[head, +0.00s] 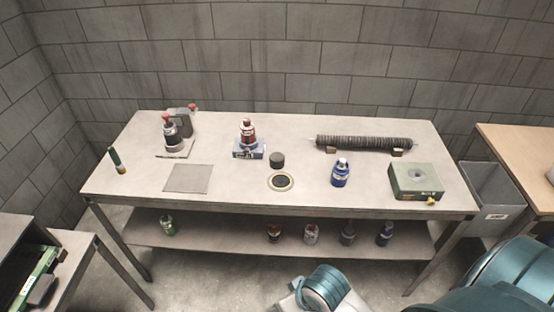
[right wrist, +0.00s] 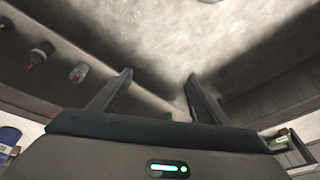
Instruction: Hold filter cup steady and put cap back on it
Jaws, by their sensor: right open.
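On the workbench (head: 235,180) in the head view, a small dark round piece (head: 277,160) stands at the middle. Just in front of it is a pale ring with a dark centre (head: 281,181). I cannot tell for sure which of these is the filter cup or the cap. They look apart, with nothing holding them. My right gripper (right wrist: 158,82) shows in the right wrist view, its two fingers spread and nothing between them. It is not over the bench top. My left gripper is not in view.
The bench also carries a red-topped bottle on a blue-grey block (head: 248,140), a blue bottle (head: 340,173), a long ribbed tube (head: 364,142), a green box (head: 414,181) and a grey mat (head: 188,178). A grey bin (head: 491,196) stands right. Several bottles sit on the lower shelf (head: 200,237).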

